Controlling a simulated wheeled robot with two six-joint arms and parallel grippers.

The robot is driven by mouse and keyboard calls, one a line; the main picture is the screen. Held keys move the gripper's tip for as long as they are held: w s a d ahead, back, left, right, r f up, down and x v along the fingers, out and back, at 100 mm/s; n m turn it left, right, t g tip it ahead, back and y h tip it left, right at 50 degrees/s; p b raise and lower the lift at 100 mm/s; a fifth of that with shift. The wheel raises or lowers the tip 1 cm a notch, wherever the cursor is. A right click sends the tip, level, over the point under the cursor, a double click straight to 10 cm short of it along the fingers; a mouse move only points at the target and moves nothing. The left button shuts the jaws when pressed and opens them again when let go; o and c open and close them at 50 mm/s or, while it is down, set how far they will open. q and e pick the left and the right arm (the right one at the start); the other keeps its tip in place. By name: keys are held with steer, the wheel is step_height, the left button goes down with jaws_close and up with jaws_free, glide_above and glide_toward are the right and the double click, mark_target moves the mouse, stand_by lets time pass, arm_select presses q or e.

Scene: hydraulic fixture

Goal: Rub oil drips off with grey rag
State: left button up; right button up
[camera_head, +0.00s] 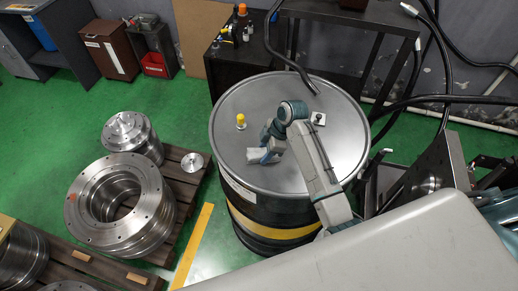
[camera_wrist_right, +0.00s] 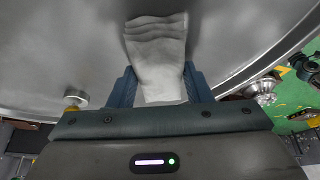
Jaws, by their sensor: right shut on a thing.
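The grey rag (camera_head: 254,154) is pale and folded, held over the left middle of the steel drum lid (camera_head: 240,100). My right gripper (camera_head: 266,152) is shut on it. In the right wrist view the rag (camera_wrist_right: 157,50) sits between the two blue-grey fingers of the gripper (camera_wrist_right: 160,80), and its free end spreads out against the lid (camera_wrist_right: 60,50). It looks to be at or very near the metal; I cannot tell if it presses. No oil drips can be made out on the lid; the rag and arm hide part of it. My left gripper is not in view.
A yellow-topped fitting (camera_head: 241,121) stands on the lid left of the gripper. A dark metal bench (camera_head: 240,70) and black hoses (camera_head: 440,60) are behind. Steel flanges (camera_head: 120,200) rest on a pallet at left.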

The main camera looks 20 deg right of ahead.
mark_target(286, 163)
steer(key=shift+s+d+f, duration=0.1)
steer(key=shift+s+d, duration=0.4)
steer(key=shift+d, duration=0.2)
steer(key=shift+s+d+f, duration=0.1)
steer(key=shift+s+d, duration=0.4)
steer(key=shift+d, duration=0.15)
steer(key=shift+s+d+r, duration=0.1)
steer(key=shift+s+d, duration=0.4)
steer(key=shift+d, duration=0.3)
steer(key=shift+s+d, duration=0.5)
steer(key=shift+d, duration=0.25)
steer(key=shift+s+d+r, duration=0.1)
steer(key=shift+s+d, duration=0.4)
steer(key=shift+d, duration=0.3)
steer(key=shift+w+a+f, duration=0.1)
steer(key=shift+w+a, duration=1)
steer(key=shift+a, duration=0.55)
steer(key=shift+w+a+r, duration=0.1)
steer(key=shift+w+a, duration=0.95)
steer(key=shift+a, duration=0.55)
steer(key=shift+w+a+f, duration=0.1)
steer(key=shift+w+a, duration=1)
steer(key=shift+a, duration=0.55)
steer(key=shift+d, duration=0.1)
steer(key=shift+r, duration=3.1)
steer(key=shift+r, duration=1.5)
